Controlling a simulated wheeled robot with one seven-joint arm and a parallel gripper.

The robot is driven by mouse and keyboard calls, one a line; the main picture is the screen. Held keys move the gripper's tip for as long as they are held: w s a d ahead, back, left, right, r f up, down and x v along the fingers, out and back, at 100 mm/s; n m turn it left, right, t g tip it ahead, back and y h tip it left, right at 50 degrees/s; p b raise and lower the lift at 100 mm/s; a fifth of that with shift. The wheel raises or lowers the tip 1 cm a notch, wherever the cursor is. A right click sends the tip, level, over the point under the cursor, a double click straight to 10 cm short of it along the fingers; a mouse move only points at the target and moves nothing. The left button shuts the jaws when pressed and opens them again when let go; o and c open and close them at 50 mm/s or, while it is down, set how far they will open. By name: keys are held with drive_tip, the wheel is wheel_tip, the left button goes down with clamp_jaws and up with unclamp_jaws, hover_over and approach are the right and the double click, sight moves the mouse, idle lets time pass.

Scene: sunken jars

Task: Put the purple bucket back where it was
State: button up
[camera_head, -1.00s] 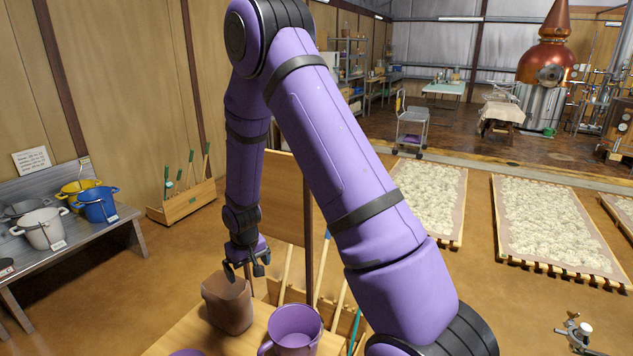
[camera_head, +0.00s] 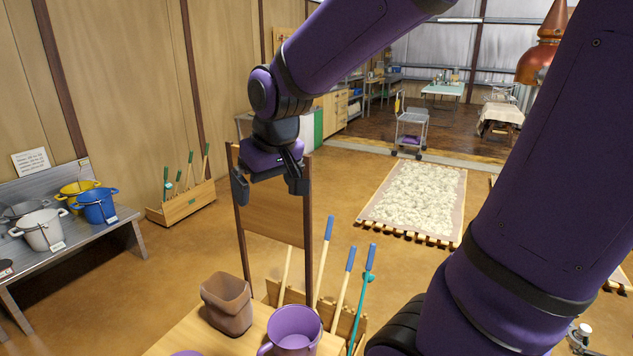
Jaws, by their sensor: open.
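A purple bucket-like vessel (camera_head: 293,330) with a side handle stands upright on the wooden table (camera_head: 180,335) at the bottom, its lower part cut off by the picture edge. Another purple rim (camera_head: 187,353) barely shows at the bottom edge; I cannot tell what it belongs to. My gripper (camera_head: 270,186) is open and empty, hanging above and behind the table in the picture, apart from both. On the grey bench at left stand a white bucket (camera_head: 43,229), a blue bucket (camera_head: 97,206), a yellow bucket (camera_head: 76,190) and a grey vessel (camera_head: 22,210).
A brown container (camera_head: 227,304) stands beside the purple vessel. Behind the table, several long-handled tools (camera_head: 345,285) stand in a wooden rack by a framed board (camera_head: 272,212). A tool box (camera_head: 183,202) sits on the floor. The grey bench (camera_head: 130,228) has bare room at its right end.

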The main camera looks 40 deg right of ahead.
drive_tip(key=s+a+r+t, duration=0.1)
drive_tip(key=s+r, duration=0.4)
drive_tip(key=s, duration=0.9)
drive_tip(key=shift+r, duration=0.15)
idle(0.5)
